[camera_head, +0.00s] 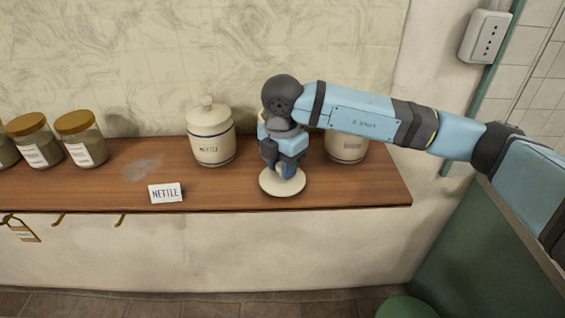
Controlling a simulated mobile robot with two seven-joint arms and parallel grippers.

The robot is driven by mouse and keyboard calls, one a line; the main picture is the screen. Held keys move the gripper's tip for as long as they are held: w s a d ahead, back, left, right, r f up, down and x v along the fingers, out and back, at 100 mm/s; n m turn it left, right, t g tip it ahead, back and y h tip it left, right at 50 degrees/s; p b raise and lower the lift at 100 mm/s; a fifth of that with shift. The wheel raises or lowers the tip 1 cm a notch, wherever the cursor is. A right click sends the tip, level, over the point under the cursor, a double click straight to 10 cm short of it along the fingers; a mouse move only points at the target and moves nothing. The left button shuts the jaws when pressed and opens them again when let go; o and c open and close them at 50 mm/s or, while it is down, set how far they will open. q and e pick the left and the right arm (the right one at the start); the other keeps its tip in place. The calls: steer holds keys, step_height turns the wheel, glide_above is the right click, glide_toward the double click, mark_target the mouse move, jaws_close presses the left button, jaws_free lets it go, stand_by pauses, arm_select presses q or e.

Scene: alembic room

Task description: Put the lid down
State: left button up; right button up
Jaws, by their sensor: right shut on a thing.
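My right gripper (284,172) points down over the wooden shelf (230,189). It is shut on a round cream lid (267,186), held by its top. The lid is at or just above the shelf surface; I cannot tell if it touches. A cream jar (346,150) stands behind my right forearm, its top hidden by the arm. A second cream jar (211,137) with a blue band and its lid on stands to the left of the gripper. My left gripper does not show.
A white card reading NETTILE (166,193) stands near the shelf's front edge. Several glass jars with brown lids (81,139) stand at the left. The shelf is clear between the card and the lid, and right of the lid.

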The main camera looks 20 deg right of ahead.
steer(key=shift+f, duration=0.1)
steer(key=o, duration=1)
steer(key=shift+c, duration=0.2)
step_height(320, 180, up, 12)
steer(key=shift+r+b, duration=0.2)
steer(key=shift+b, duration=0.25)
steer(key=shift+s+f, duration=0.1)
